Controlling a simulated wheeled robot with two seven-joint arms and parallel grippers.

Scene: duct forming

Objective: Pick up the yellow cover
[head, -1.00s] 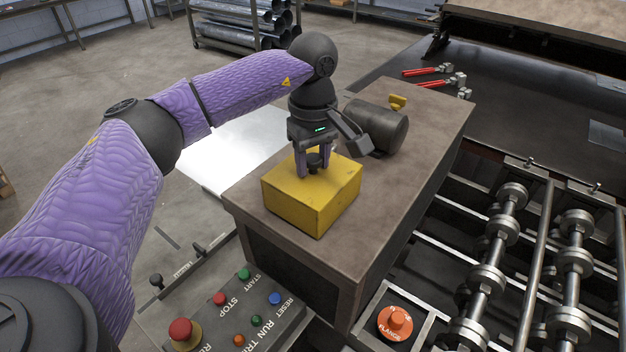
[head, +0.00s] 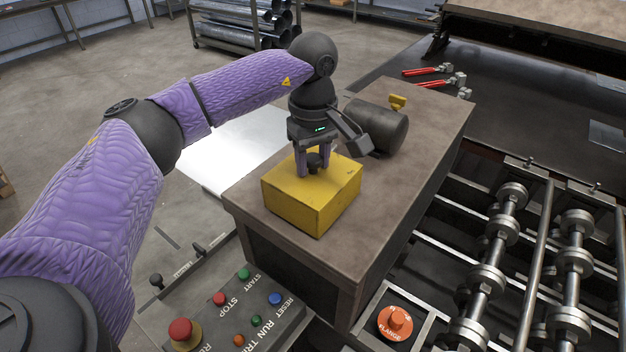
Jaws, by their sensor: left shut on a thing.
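The yellow cover (head: 305,203) is a box-shaped piece sitting on the brown top of the machine cabinet (head: 398,200), near its left end. The cover looks level and seems to rest on the cabinet top. My right gripper is not in view.
A dark cylindrical motor (head: 378,126) lies right behind the cover. A control panel (head: 250,318) with coloured buttons is in front. Rollers (head: 488,250) fill the right side. Red-handled tools (head: 432,72) lie on the dark table behind.

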